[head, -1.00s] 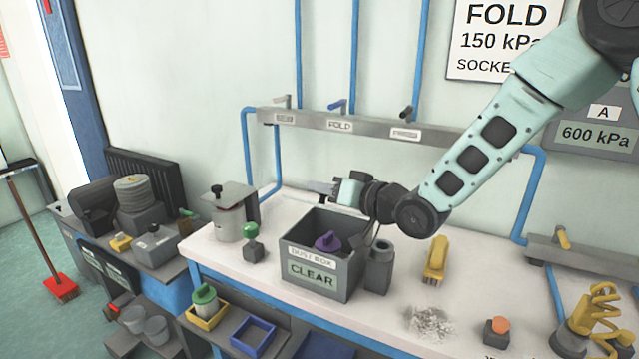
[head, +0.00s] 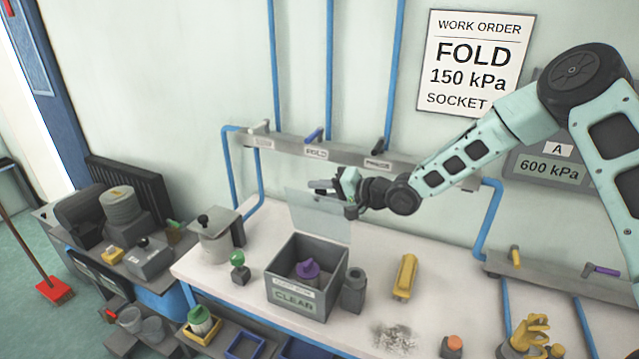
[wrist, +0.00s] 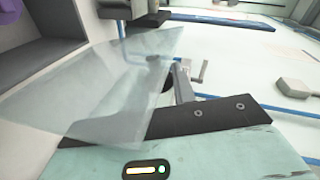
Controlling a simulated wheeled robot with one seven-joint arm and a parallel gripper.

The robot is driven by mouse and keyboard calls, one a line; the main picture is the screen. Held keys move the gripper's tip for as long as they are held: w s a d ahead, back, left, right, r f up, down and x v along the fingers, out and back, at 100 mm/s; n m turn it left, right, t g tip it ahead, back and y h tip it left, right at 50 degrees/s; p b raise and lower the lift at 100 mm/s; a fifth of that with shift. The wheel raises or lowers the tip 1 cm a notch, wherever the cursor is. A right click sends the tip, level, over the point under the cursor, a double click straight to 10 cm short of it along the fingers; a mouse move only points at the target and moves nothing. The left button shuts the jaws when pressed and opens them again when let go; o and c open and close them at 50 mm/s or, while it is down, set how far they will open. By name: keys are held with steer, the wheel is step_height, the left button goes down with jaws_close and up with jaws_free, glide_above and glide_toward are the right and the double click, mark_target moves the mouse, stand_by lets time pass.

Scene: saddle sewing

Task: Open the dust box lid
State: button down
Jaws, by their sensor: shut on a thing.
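The grey dust box (head: 297,299), labelled CLEAR, stands on the white bench. Its clear lid (head: 318,217) stands raised, roughly upright, at the back of the box, and the box's top is uncovered. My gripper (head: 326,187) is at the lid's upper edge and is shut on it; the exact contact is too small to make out. In the wrist view the see-through lid (wrist: 95,100) spans the left and middle, with the box's grey wall (wrist: 40,62) behind it. A purple-topped item (head: 308,270) sits inside the box.
A grey cylinder (head: 353,290) stands close to the box's right side. A green-knobbed piece (head: 239,268) and a grey pot (head: 215,240) are to the left. A yellow tool (head: 405,277) and a pile of scraps (head: 394,337) lie to the right. A pipe rail (head: 345,158) runs behind the lid.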

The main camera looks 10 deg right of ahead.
steer(key=shift+w+d+m, duration=0.25)
steer(key=shift+w+m, duration=0.05)
steer(key=shift+w, duration=0.05)
steer(key=c, duration=1.2)
jaws_free()
steer(key=shift+o, duration=0.2)
steer(key=b+v, duration=0.3)
steer(key=v, duration=1.4)
steer(key=shift+d, duration=0.2)
steer(key=shift+s, duration=0.1)
